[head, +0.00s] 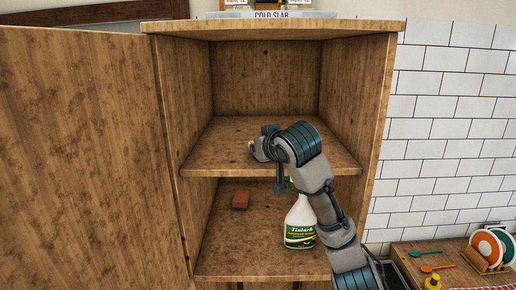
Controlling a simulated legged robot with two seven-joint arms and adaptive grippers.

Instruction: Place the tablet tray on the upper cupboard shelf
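The wooden cupboard stands open in the head view. Its upper shelf (225,146) is bare apart from my arm in front of it. My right gripper (275,160), on the arm from the lower right, is at the front of the upper shelf. The wrist partly hides its fingers, so I cannot tell whether it is open or shut. No held object shows there. I see no tablet tray in this view. My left gripper is out of view.
Below, a reddish-brown block (241,199) and a white-and-green spray bottle (300,229) stand on the lower shelf (222,257). A large wooden door panel (85,150) fills the left. A counter (440,262) with plates (487,247) and utensils is at lower right.

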